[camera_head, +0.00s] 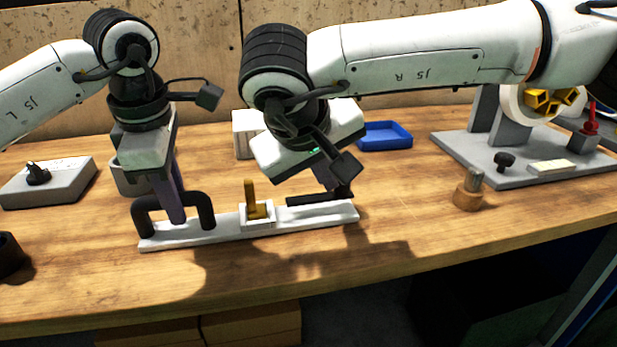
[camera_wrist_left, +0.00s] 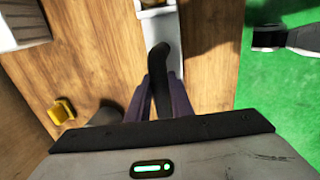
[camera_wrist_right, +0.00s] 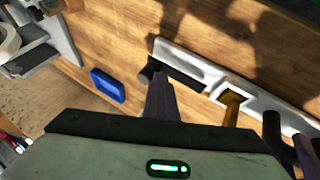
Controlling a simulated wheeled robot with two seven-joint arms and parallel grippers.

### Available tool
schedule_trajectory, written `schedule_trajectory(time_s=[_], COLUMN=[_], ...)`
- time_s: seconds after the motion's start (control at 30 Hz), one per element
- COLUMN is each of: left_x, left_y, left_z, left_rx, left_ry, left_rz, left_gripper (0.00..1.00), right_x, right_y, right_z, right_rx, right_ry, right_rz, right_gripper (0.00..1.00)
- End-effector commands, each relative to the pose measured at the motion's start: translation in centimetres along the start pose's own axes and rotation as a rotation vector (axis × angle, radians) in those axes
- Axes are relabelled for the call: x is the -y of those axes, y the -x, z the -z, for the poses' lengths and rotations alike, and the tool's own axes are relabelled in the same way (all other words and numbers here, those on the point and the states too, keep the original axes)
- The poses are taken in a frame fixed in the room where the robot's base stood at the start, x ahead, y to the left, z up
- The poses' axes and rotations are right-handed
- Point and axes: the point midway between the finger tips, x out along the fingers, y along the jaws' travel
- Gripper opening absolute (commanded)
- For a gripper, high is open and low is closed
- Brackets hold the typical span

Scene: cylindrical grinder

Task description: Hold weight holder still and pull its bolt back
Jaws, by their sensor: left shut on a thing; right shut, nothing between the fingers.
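The weight holder (camera_head: 230,229) is a long white bar lying on the wooden table. It has a black arched handle (camera_head: 206,209) at its left, a brass upright piece (camera_head: 251,197) in a white block at its middle, and a black rod (camera_head: 312,199) along its right part. My left gripper (camera_head: 178,217) is shut on the handle; the left wrist view shows the handle (camera_wrist_left: 160,62) between its fingers. My right gripper (camera_head: 338,187) is shut and empty, its fingertips beside the rod's outer end. In the right wrist view the rod (camera_wrist_right: 180,76) lies just past the fingertips; contact is unclear.
A blue tray (camera_head: 385,135) stands behind at the right. A grey machine base (camera_head: 520,160) and a round brown piece with a metal pin (camera_head: 468,192) are further right. A grey box with a black knob (camera_head: 48,181) is at the left. The table's front strip is clear.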

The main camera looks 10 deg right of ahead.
Motion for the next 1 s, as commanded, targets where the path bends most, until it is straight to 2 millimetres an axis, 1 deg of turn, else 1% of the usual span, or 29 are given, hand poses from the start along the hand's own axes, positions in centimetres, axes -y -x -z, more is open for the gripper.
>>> schedule_trajectory(time_s=[0.03,0.3,0.37,0.43,0.57,0.7,0.8,0.9,1.0], left_x=[0.0,0.0,0.0,-0.1,-0.1,-0.1,-0.1,-0.1,-0.1], left_y=[0.0,0.0,0.0,0.0,0.0,0.0,0.0,0.0,0.0], left_z=[0.1,0.2,0.2,0.3,0.3,0.3,0.3,0.2,0.2], left_rx=[-0.002,-0.003,-0.003,-0.004,-0.005,-0.005,-0.005,-0.005,-0.005], left_ry=[0.002,0.003,0.003,0.004,0.005,0.005,0.004,0.004,0.004], left_rz=[0.001,0.001,0.001,0.001,0.001,0.001,0.001,0.0,0.0], left_gripper=[0.0,0.0,0.0,0.0,0.0,0.0,0.0,0.0,0.0], right_x=[-0.4,-0.4,-0.4,-0.4,-0.3,-0.1,0.0,0.0,0.0], right_y=[-0.2,-0.2,0.0,0.7,2.9,5.8,7.5,8.9,9.7], right_z=[-0.1,-0.1,-0.1,0.0,0.0,0.1,0.0,0.1,0.0], right_rx=[0.005,0.006,0.006,0.005,0.0,-0.001,-0.001,-0.001,0.0], right_ry=[-0.003,-0.004,-0.004,-0.004,-0.003,-0.002,-0.001,-0.001,-0.001], right_rz=[-0.009,-0.012,-0.012,-0.011,-0.008,-0.004,-0.003,-0.002,-0.003], right_gripper=[0.0,0.0,0.0,0.0,0.0,0.0,0.0,0.0,0.0])
